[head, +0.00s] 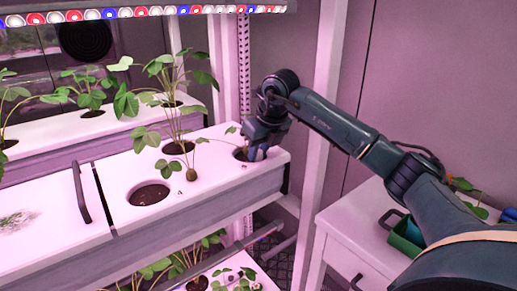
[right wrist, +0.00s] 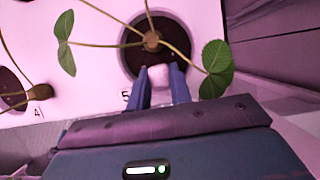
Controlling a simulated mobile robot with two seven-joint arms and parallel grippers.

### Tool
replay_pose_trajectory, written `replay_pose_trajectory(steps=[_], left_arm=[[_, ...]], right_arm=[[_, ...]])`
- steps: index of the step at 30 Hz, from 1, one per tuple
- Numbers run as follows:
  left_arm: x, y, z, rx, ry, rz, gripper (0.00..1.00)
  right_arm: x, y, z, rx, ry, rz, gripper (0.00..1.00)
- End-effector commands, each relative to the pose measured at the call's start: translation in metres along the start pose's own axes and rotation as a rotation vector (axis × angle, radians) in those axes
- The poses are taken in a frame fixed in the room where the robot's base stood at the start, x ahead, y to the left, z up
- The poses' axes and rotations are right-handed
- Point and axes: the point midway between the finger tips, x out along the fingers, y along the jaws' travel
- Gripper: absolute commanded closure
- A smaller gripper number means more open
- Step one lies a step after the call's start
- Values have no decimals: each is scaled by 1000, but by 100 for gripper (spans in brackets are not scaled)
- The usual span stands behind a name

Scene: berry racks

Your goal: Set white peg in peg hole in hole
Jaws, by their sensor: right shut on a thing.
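My right gripper (head: 256,152) is at the right end of the white rack tray (head: 215,180), over its last round hole (head: 240,155). In the right wrist view its two blue fingers (right wrist: 160,85) are shut on a small white peg (right wrist: 159,74). The peg lies at the near rim of a round hole of dark soil (right wrist: 135,50), by a label "5". A plant stem rises from a brown base (right wrist: 151,40) in that soil, just beyond the peg. I cannot tell how deep the peg sits. My left gripper is not in view.
Leafy plants (head: 175,100) stand in other holes of the tray. A soil hole (head: 149,194) at the front has no plant. A black handle (head: 81,192) rises from the tray. A white cabinet (head: 345,230) with a green box (head: 405,238) stands at the right.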

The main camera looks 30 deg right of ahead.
Motion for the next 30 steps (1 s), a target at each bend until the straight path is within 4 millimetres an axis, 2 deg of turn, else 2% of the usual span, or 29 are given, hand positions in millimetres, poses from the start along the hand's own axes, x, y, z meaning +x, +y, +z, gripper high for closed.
replay_pose_trajectory(steps=[4, 5, 13, 18, 25, 30], left_arm=[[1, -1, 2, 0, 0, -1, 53], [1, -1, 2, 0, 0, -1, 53], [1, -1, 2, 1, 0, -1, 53], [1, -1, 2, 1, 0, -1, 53], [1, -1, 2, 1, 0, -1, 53], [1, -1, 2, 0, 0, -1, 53]], right_arm=[[4, 0, -2, 0, 1, 0, 100], [4, 0, -2, 0, 0, 0, 77], [3, 0, -1, 0, 0, 0, 55], [3, 0, -1, 0, 0, 0, 54], [3, 0, -1, 0, 0, 0, 36], [3, 0, -1, 0, -1, 0, 36]])
